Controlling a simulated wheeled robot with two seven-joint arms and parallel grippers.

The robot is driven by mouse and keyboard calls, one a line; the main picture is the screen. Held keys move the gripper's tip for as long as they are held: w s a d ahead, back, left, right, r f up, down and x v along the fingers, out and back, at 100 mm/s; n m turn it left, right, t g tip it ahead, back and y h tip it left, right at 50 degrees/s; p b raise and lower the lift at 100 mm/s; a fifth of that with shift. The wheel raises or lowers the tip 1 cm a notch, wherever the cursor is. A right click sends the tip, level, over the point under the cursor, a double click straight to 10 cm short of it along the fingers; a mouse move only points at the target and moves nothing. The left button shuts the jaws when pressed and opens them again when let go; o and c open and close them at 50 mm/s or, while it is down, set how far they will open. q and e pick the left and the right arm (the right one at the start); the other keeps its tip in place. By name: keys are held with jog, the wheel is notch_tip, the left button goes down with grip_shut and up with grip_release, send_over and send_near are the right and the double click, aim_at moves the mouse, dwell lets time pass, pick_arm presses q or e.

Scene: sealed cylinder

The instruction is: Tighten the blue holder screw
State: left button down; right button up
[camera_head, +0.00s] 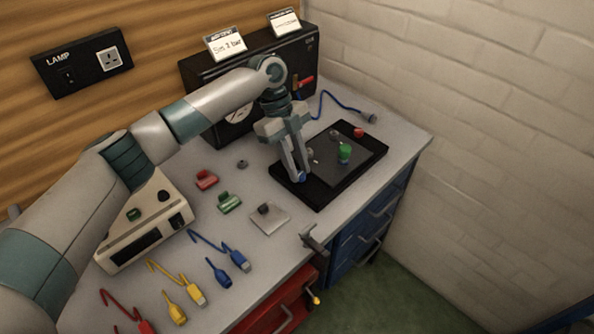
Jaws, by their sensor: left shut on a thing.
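My left gripper (294,177) reaches down over the near left part of a black board (368,167). Its fingers are shut on the blue holder screw (302,177), of which only a small blue bit shows at the fingertips. A green screw knob (344,153) stands near the middle of the board. A red knob (358,132) sits at its far right corner. Small metal parts lie beside the green knob, too small to make out. My right gripper is not in view.
A black box with a gauge and labels (205,82) stands behind the board. Red (206,180) and green (229,203) clamps, a metal plate (270,219), a cream device (146,237) and coloured cables (222,246) lie on the bench. A vice-like part (314,240) juts from the front edge.

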pick_arm(q)
jog(key=shift+w+d+r+m+y+b, duration=0.1)
jog(key=shift+m+y+b, duration=0.1)
jog(key=shift+m, duration=0.25)
jog(key=shift+w+r+m+y+b, duration=0.1)
jog(key=shift+m+b, duration=0.15)
jog(key=shift+m, duration=0.15)
jog(key=shift+w+d+r+m+y+b, duration=0.1)
jog(key=shift+m+b, duration=0.1)
jog(key=shift+m, duration=0.25)
jog(key=c, duration=1.5)
grip_release()
jog(key=shift+c, duration=0.2)
jog(key=shift+s, duration=0.15)
jog(key=shift+f, duration=0.1)
jog(key=shift+a, duration=0.1)
